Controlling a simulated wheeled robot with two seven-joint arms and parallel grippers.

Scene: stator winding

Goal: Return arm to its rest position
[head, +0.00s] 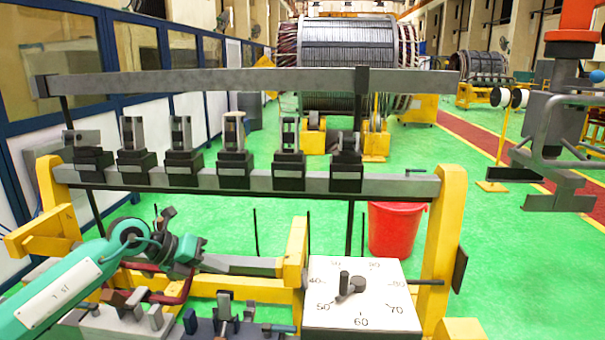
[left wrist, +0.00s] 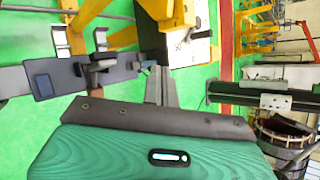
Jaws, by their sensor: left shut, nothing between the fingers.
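My left arm (head: 60,290), teal with a white label, reaches in from the lower left of the head view.
A grey rail (head: 250,180) with several dark clamps crosses the yellow frame (head: 446,240), below a higher grey beam (head: 210,82). A red bucket (head: 395,232) stands behind the dial box. A large stator (head: 350,45) is farther back. Green floor (head: 500,270) is clear at right.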

